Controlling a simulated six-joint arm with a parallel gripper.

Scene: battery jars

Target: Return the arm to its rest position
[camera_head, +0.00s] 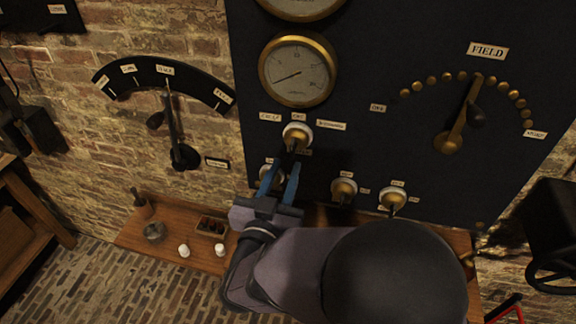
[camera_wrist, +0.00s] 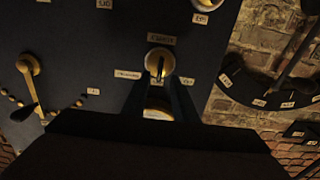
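My gripper (camera_head: 285,170) is in front of the dark panel, just below a brass knob (camera_head: 297,136) on a white base. Its two blue fingers are apart, with nothing visible between them. The wrist view shows my gripper (camera_wrist: 159,84) with a gap between the dark fingers. A brass knob (camera_wrist: 159,64) with a dark lever lies just beyond the tips there, and I cannot tell whether they touch. My arm covers part of the lower panel and the shelf in the head view.
The panel (camera_head: 400,50) carries a round gauge (camera_head: 297,70), a field lever (camera_head: 460,118) and other knobs (camera_head: 344,188). A wall lever (camera_head: 175,125) is at left. A wooden shelf (camera_head: 130,237) below holds a small tray (camera_head: 212,227) and two white pieces (camera_head: 184,251).

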